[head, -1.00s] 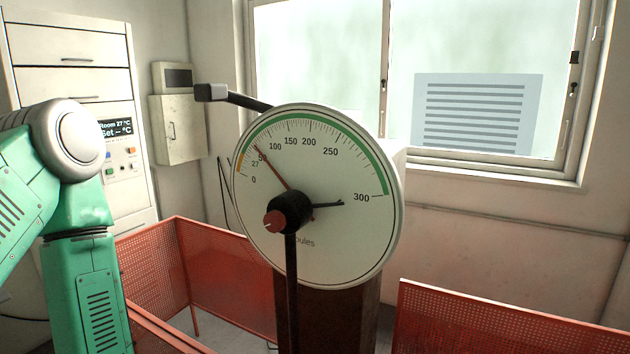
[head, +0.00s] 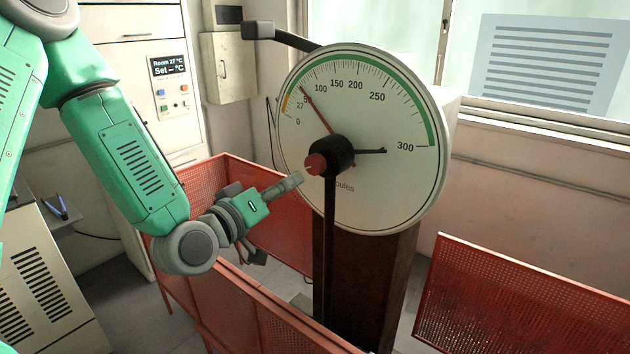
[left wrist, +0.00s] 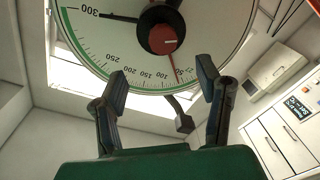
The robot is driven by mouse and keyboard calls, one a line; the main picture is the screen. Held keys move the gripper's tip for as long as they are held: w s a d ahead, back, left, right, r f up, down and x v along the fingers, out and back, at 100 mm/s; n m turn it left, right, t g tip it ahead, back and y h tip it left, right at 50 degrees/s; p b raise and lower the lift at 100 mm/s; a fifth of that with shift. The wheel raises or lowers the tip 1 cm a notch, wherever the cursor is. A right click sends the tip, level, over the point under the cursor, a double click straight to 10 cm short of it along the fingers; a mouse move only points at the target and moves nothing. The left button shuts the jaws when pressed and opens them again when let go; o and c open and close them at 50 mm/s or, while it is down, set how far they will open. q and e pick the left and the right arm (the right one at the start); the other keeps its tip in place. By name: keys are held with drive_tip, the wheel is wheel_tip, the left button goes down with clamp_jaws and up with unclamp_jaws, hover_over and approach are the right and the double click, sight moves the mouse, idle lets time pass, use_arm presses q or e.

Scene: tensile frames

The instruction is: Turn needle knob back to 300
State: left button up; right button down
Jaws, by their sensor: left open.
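The white round dial (head: 400,190) has a scale from 0 to 300. At its hub is a red knob (head: 316,164) on a black boss (head: 338,155). A thin red needle (head: 316,108) points up-left near 50. A short black pointer (head: 370,151) points right, toward the 300 side. My left gripper (head: 290,184) is just left of and below the knob, apart from it as far as I can tell. In the left wrist view, its two fingers (left wrist: 162,86) are spread and empty, with the red knob (left wrist: 163,39) beyond them.
Red perforated guard panels (head: 275,215) stand around the dark pendulum stand (head: 370,285). A black lever arm (head: 290,38) juts out at the dial's upper left. A cabinet with a temperature display (head: 170,65) stands at the left. A window is behind.

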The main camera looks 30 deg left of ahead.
sight(311, 166)
use_arm(q)
drive_tip(key=w, duration=1)
drive_tip(key=shift+w+a+b, duration=0.2)
drive_tip(key=shift+a+b, duration=0.1)
drive_tip(key=shift+b, duration=0.05)
drive_tip(key=shift+w+d, duration=0.15)
drive_tip(key=shift+w, duration=0.4)
use_arm(e)
drive_tip(key=shift+f, duration=0.75)
drive_tip(key=shift+a, duration=0.1)
use_arm(q)
drive_tip(key=shift+a, duration=0.2)
drive_tip(key=c, duration=1)
drive_tip(key=shift+c, duration=0.6)
